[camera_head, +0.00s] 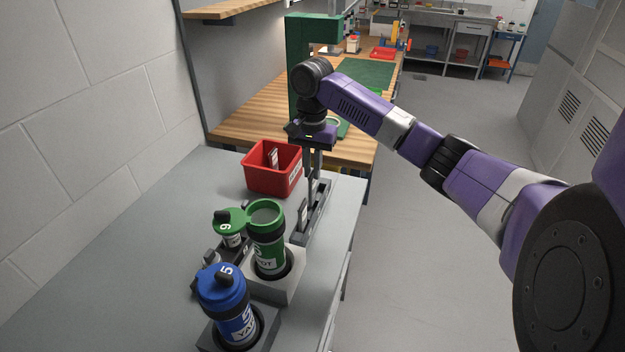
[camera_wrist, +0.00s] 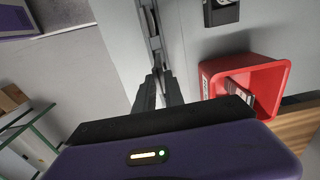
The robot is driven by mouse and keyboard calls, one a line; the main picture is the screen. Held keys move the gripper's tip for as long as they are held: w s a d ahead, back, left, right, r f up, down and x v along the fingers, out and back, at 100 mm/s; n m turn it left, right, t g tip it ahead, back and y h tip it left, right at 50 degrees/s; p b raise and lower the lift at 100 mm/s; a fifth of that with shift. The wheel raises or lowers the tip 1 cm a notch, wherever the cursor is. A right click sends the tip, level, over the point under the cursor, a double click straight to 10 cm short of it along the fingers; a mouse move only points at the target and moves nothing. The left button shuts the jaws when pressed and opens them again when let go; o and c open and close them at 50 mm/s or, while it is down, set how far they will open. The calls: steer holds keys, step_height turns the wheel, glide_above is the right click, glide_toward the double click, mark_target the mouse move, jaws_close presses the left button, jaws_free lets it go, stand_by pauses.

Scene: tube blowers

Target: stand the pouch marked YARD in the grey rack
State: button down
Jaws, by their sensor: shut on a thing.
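My gripper (camera_head: 314,176) points down over the far part of the narrow grey rack (camera_head: 323,195). Its fingers (camera_wrist: 158,78) are close together on something thin, which they mostly hide; it looks like a pouch seen edge-on. No marking on it can be read, and I cannot tell whether its lower edge is inside the rack. The rack also shows in the wrist view (camera_wrist: 150,22), running away from the fingertips. A small dark upright piece with a pale face (camera_head: 303,214) stands at the rack's near part; I cannot tell what it is.
A red bin (camera_head: 262,178) left of the rack holds a pale-labelled pouch (camera_head: 273,158). The table's right edge runs close to the rack.

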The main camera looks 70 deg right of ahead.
steer(key=shift+f, duration=2.1)
steer(key=c, duration=1.4)
jaws_free()
steer(key=shift+c, duration=0.2)
step_height(320, 180, up, 12)
steer(key=shift+r, duration=0.15)
steer(key=shift+s, duration=0.1)
